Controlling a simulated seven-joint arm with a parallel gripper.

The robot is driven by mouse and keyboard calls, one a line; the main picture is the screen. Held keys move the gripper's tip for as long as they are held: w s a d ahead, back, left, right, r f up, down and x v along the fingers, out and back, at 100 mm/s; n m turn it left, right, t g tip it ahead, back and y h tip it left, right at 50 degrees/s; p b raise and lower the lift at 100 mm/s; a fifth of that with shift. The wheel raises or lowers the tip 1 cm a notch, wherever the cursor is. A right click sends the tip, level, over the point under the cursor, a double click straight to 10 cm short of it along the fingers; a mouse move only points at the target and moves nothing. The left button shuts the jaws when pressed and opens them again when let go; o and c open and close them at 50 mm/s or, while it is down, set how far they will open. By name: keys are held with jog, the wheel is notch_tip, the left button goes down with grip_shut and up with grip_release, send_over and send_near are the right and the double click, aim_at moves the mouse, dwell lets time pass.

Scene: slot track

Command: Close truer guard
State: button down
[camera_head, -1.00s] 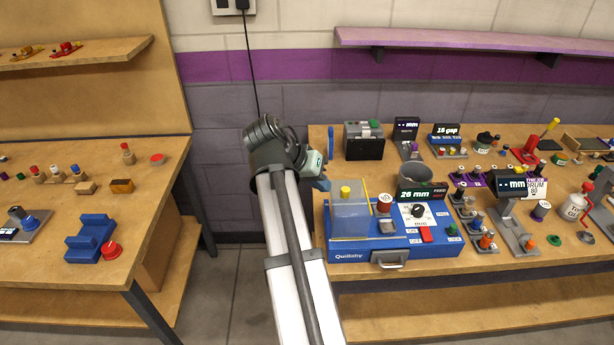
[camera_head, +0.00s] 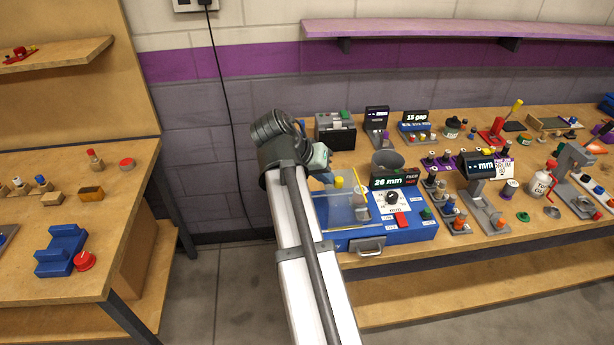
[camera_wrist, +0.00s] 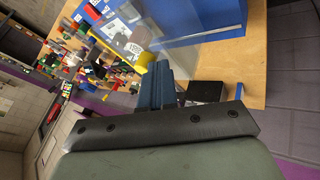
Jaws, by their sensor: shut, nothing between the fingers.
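The truer is a blue machine (camera_head: 405,236) with a "26 mm" display (camera_head: 392,181), a dial (camera_head: 393,198) and a red switch (camera_head: 402,219), on the right bench. Its clear guard (camera_head: 335,212) is at the machine's left part and reaches across the small spool (camera_head: 361,197). A yellow knob (camera_head: 339,183) shows at its top. My gripper (camera_head: 327,177) is shut and empty, just left of the knob; contact is unclear. In the wrist view, the shut fingers (camera_wrist: 161,88) point towards a yellow part (camera_wrist: 156,66) and clear sheet. My arm partly hides the machine's left end.
A grey cup (camera_head: 386,161) stands behind the truer and a black-and-grey box (camera_head: 335,131) behind my gripper. Several small stands and spools crowd the bench to the right. A drawer handle (camera_head: 368,247) sticks out in front. A gap separates the left bench (camera_head: 115,245).

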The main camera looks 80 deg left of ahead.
aim_at(356, 180)
jog(key=w, duration=0.5)
jog(key=shift+w, duration=0.3)
jog(key=s, duration=0.2)
jog(key=s+a, duration=0.1)
jog(key=s, duration=0.1)
jog(key=shift+s+a, duration=0.1)
jog(key=shift+s, duration=0.1)
jog(key=v, duration=1)
jog(key=shift+w, duration=0.1)
